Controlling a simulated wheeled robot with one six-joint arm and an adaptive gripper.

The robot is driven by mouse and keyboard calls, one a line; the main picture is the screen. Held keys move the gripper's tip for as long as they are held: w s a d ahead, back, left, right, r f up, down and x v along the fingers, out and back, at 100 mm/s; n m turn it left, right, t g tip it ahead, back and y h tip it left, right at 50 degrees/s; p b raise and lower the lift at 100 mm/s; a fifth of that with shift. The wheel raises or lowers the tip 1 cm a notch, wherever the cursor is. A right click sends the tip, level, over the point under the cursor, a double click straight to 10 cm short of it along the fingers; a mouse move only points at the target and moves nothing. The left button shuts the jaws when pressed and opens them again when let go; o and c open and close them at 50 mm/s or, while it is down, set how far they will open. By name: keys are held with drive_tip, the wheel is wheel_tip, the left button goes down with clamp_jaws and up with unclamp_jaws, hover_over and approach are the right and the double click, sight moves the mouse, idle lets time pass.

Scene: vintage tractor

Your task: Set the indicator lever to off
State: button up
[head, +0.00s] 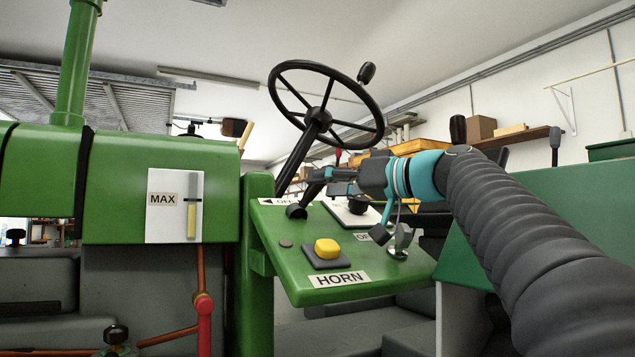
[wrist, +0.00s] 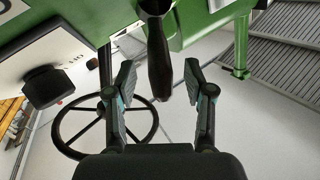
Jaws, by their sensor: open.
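The indicator lever (wrist: 159,62) is a dark tapered handle. In the wrist view it hangs from the top edge, between the two fingers of my gripper (wrist: 158,78). The fingers are open, with a visible gap on each side of the handle. In the head view my gripper (head: 328,176) is above the back left of the green panel. The lever's dark base (head: 296,211) sits there beside a white label (head: 270,201) with an arrow and partly hidden lettering. My gripper hides part of the lever, and I cannot tell its exact setting.
The green panel (head: 312,287) also carries a yellow horn button (head: 327,249), a metal key-like switch (head: 402,237) and a white plate with a dark knob (wrist: 43,87). The steering wheel (head: 378,110) stands close behind my gripper. A MAX slider plate (head: 160,222) is at left.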

drive_tip(key=shift+x, duration=1.3)
drive_tip(key=shift+c, duration=0.3)
clamp_jaws()
